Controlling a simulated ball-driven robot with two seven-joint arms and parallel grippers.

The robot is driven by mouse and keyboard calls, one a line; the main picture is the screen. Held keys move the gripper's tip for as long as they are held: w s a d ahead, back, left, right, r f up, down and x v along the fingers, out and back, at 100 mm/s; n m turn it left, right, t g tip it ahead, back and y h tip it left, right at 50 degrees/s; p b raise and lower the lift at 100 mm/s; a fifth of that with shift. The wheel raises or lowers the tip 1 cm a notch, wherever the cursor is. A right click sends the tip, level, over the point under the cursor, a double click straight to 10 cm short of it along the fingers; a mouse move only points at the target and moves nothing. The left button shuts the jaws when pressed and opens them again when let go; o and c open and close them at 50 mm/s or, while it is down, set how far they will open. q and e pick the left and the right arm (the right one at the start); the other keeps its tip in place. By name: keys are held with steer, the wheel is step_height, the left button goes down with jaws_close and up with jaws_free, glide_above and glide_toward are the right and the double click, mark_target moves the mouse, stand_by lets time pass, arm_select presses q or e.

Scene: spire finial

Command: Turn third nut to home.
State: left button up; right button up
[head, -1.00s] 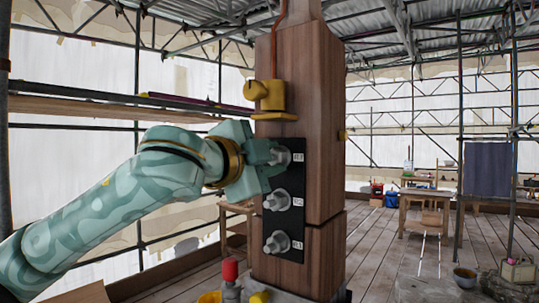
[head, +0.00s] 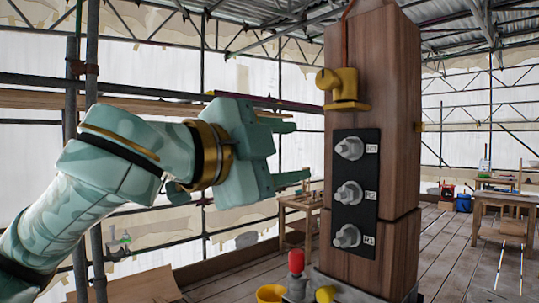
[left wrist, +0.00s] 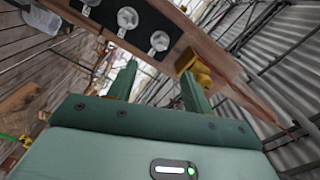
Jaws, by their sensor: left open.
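A black plate (head: 351,212) on the wooden post carries a column of three grey metal nuts: top (head: 349,148), middle (head: 349,192) and bottom (head: 346,236). Small labels sit beside them, too small to read surely. My left gripper (head: 298,150) is open and empty, left of the plate and apart from the nuts, fingers pointing toward the post. In the left wrist view, the nut nearest the open fingers (left wrist: 158,70) is the top one (left wrist: 158,40), just beyond the tips. My right gripper is not in view.
A yellow fitting (head: 342,88) juts from the post (head: 385,70) above the plate. A red-topped item (head: 296,262) and a yellow bucket (head: 270,293) stand low by the post. Scaffold poles line the left.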

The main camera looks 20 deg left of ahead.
arm_select(q)
steer(key=v, duration=0.3)
stand_by(0.5)
